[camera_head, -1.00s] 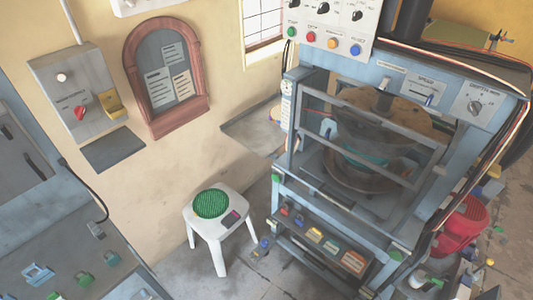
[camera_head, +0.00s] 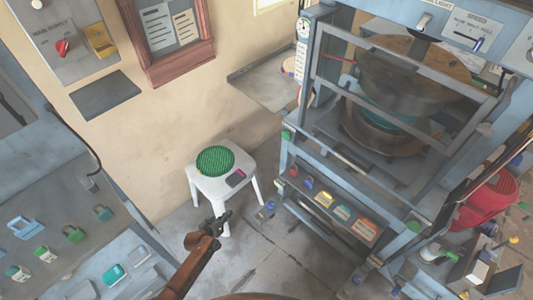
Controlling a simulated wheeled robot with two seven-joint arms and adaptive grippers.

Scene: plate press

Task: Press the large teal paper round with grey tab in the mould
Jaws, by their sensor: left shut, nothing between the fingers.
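The press (camera_head: 304,95) stands at the right, with a brown upper mould half (camera_head: 408,72) above a lower mould half (camera_head: 372,135). A teal edge (camera_head: 395,118) shows between the two halves, probably the paper round; most of it is hidden and I cannot make out a grey tab. A barred guard frame (camera_head: 415,68) stands across the front of the press opening. My left gripper (camera_head: 222,219) is shut and empty, in front of the white stool and well left of the press. My right gripper is not in view.
A blue-grey cabinet with padlocks (camera_head: 75,234) is at the left. A wall shelf (camera_head: 270,85) is behind. Floor between stool and press is partly clear.

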